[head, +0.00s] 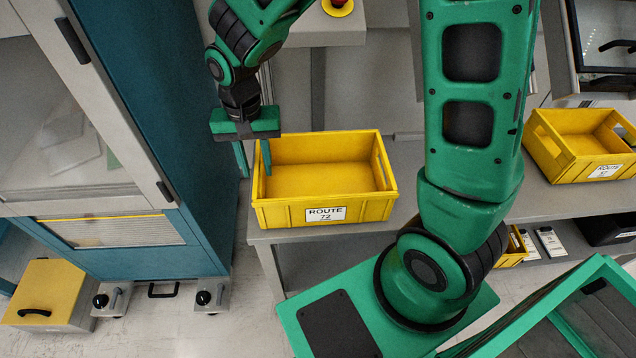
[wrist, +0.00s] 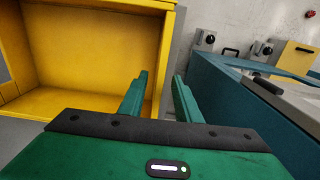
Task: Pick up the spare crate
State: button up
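A yellow open crate (head: 325,215) with a white ROUTE label stands upright and empty on a grey bench; I cannot tell from the label whether it is the spare one. My gripper (head: 254,158) points down at the crate's left side wall. One finger is inside the crate and the other is outside, with the wall between them. In the wrist view, my gripper (wrist: 160,88) is open around the crate's wall (wrist: 167,55), with a narrow gap showing beside the outer finger. A second yellow crate (head: 565,165) with a white label stands on the right.
A tall blue cabinet (head: 175,130) stands close to the left of my gripper. The grey bench (head: 405,165) extends to the right under both crates. A yellow bin (head: 50,290) is on the floor at left. A red button (head: 338,4) is at the top.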

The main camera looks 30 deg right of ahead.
jog(key=shift+f, duration=0.45)
grip_shut()
dwell(1.1)
